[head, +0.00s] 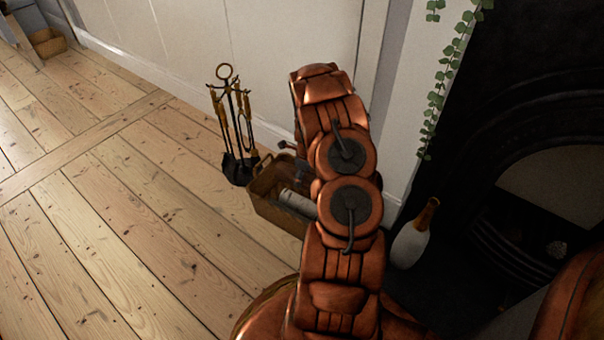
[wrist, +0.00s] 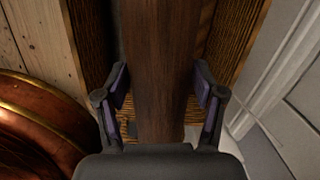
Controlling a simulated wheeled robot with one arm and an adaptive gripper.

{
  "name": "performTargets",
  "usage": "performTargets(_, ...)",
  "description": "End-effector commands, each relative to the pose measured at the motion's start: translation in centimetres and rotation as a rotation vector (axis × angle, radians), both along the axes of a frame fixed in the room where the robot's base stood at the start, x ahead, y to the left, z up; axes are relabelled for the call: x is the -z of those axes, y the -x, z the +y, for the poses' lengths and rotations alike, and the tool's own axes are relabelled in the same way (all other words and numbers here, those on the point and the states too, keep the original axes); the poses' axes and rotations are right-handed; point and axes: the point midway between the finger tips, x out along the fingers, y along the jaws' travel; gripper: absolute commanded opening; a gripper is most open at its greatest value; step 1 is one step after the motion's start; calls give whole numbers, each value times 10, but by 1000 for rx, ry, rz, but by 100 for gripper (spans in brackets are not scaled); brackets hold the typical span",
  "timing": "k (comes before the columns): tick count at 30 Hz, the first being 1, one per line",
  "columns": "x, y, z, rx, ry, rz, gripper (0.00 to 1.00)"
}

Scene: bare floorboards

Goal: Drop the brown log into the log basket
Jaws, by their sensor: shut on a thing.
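The brown log (wrist: 160,50) is dark and long and runs up the middle of the wrist view. My gripper (wrist: 161,85) is shut on it, one finger on each side. The log basket (head: 263,205) stands on the floor by the white wall in the head view, partly hidden behind my arm. A pale cylinder (head: 297,201) lies in it. In the wrist view, the basket's brown sides (wrist: 235,40) show to the left and right of the log, below it. The log's height above the basket is hard to tell. My gripper and the log are hidden in the head view.
A fire-tool stand (head: 236,165) stands just left of the basket. A white bottle-like vase (head: 411,240) stands right of my arm, by the black fireplace (head: 500,140). Another basket (head: 47,42) is far left. The floorboards (head: 120,230) at left are clear.

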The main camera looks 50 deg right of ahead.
Motion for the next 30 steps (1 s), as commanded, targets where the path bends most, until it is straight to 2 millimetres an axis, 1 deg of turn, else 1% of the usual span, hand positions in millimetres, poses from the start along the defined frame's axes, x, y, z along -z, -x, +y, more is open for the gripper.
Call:
performTargets(1,4,0,0,0,0,0,16)
performTargets(3,6,0,0,-1,0,0,15)
performTargets(11,6,-1,1,-2,0,0,15)
performTargets(12,6,-1,1,-2,0,0,73)
performTargets(19,6,-1,1,-2,0,0,97)
performTargets(20,6,-1,1,-2,0,0,98)
performTargets(30,6,-1,1,-2,-1,0,98)
